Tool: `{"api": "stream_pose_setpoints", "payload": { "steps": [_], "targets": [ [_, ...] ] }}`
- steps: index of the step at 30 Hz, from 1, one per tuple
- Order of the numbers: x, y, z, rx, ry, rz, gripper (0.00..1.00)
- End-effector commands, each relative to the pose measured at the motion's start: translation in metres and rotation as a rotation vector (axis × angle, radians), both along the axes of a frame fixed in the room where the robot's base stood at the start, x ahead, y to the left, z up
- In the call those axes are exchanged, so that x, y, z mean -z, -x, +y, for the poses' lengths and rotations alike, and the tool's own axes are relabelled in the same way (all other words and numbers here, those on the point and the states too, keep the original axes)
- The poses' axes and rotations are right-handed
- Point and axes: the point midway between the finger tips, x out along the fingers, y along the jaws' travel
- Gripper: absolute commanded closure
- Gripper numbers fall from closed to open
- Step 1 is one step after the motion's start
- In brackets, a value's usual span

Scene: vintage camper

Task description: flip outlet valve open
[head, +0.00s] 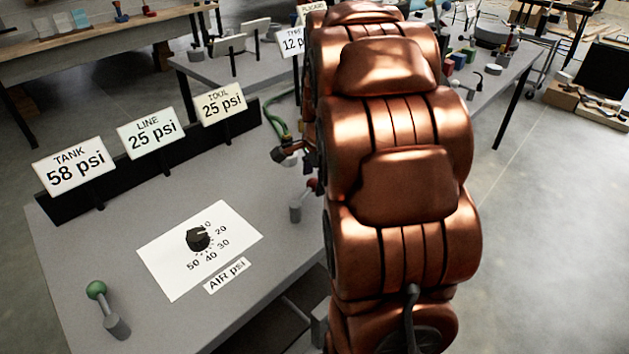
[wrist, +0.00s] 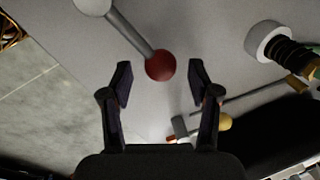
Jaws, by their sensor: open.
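A lever valve with a red ball knob (head: 313,184) stands on the grey table near its right edge, its grey base (head: 296,208) below and left of the knob. In the wrist view the red ball (wrist: 160,65) sits at the end of a slanting grey stem (wrist: 130,32). My gripper (wrist: 160,80) is open, its two dark fingers on either side of the ball with visible gaps. In the head view my copper arm hides most of the gripper. A second lever with a green ball (head: 96,290) leans at the table's front left. No label naming the outlet valve is legible.
Signs read TANK 58 psi (head: 74,172), LINE 25 psi (head: 151,132) and IDUL-like 25 psi (head: 221,105). A black dial (head: 199,239) sits on a white AIR psi sheet. A green hose (head: 274,118) runs behind.

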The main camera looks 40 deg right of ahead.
Motion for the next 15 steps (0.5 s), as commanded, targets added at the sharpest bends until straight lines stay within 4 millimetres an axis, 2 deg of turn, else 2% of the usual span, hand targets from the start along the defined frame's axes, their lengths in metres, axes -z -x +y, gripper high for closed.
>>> {"api": "stream_pose_setpoints", "payload": {
  "steps": [9,15],
  "targets": [
    [-0.060,0.011,0.002,0.001,0.003,-0.003,0.39],
    [-0.090,0.016,0.004,0.000,0.002,-0.004,0.39]
  ]
}}
